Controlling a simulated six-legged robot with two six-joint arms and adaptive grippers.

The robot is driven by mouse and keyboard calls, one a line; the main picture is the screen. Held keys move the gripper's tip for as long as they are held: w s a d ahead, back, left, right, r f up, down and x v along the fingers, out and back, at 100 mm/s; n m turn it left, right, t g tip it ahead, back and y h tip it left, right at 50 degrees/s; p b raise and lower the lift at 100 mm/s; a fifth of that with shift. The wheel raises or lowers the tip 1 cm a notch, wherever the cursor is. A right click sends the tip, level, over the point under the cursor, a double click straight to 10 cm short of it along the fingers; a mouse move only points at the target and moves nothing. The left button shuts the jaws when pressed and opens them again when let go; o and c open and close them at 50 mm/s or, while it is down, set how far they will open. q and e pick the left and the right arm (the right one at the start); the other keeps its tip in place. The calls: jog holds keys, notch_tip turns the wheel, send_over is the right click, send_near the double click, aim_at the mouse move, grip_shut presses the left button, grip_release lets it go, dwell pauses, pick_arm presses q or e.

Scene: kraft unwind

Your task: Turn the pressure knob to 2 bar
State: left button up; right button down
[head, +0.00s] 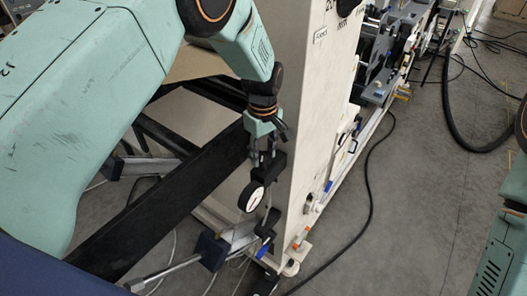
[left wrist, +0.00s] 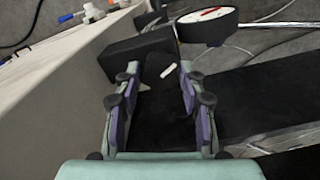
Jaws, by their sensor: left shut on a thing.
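The pressure knob (left wrist: 152,72) is black with a white pointer mark and sits between the fingers in the left wrist view. My left gripper (left wrist: 155,98) is shut on it, with one finger on each side. In the head view my left gripper (head: 263,158) reaches down to the dark regulator body (head: 269,168) beside the white panel; the knob itself is mostly hidden there. A round white pressure gauge (head: 252,197) with a red needle hangs just below the regulator. The gauge also shows in the left wrist view (left wrist: 207,25); its figures are too small to read.
The white machine panel (head: 305,110) stands close to the right of my left gripper. A black beam (head: 165,205) runs to its left. A black cable (head: 370,195) lies on the grey floor, which is mostly open to the right.

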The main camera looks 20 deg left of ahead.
aim_at(263, 156)
pick_arm(q)
jog(key=shift+w+r, duration=0.3)
jog(key=shift+w, duration=0.05)
jog(key=o, duration=1.1)
jog(key=shift+s+a+f, duration=0.15)
jog(key=shift+o, duration=0.2)
jog(key=shift+s, duration=0.1)
notch_tip(263, 156, up, 12)
